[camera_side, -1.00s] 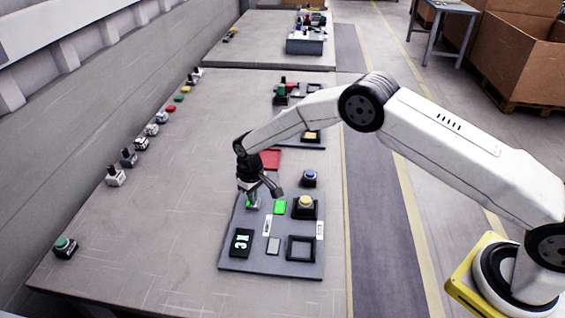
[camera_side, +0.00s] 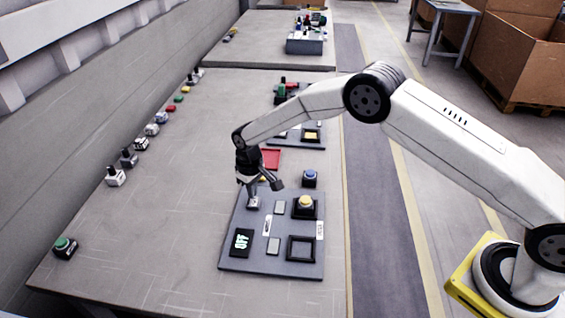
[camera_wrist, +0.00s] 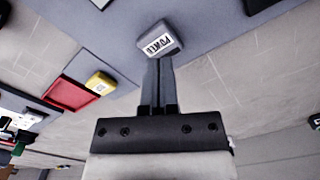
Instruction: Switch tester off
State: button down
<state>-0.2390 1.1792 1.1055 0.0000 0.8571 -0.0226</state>
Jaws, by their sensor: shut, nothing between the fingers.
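The tester is a dark grey panel (camera_side: 235,262) on the table in the side view. Its black display (camera_side: 241,242) reads OFF, and the square indicator (camera_side: 280,208) on it is grey and unlit. The power switch, a grey block (camera_side: 253,203), stands at the panel's upper left; its POWER label shows in the wrist view (camera_wrist: 158,41). My gripper (camera_side: 251,193) is right above the switch, pointing down. In the wrist view its fingers (camera_wrist: 158,66) are shut together with nothing between them. Their tips overlap the switch's edge, and I cannot tell whether they touch it.
A yellow button (camera_side: 305,202) and an empty square frame (camera_side: 301,249) are on the panel's right. A blue button (camera_side: 310,178) and a red tray (camera_side: 271,158) lie behind it. Several small parts line the table's left edge. The table's middle left is clear.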

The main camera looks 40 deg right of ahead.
jog(key=shift+r, duration=2.25)
jog(key=shift+r, duration=0.1)
notch_tip(320, 180, up, 6)
send_over(253, 202)
jog(key=shift+d, duration=0.1)
jog(key=shift+d, duration=0.1)
jog(key=s+d+r+m+t, duration=0.1)
jog(key=s+d, duration=0.3)
jog(key=s, duration=0.5)
jog(key=s+d+r+m, duration=0.1)
jog(key=s+d, duration=0.4)
jog(key=s, duration=0.5)
jog(key=s+d+r+m+t, duration=0.1)
jog(key=s+d+r, duration=0.2)
jog(key=s, duration=0.6)
jog(key=shift+s+d+t, duration=0.15)
jog(key=shift+d+t, duration=0.15)
jog(key=shift+d, duration=0.5)
jog(key=shift+r, duration=0.1)
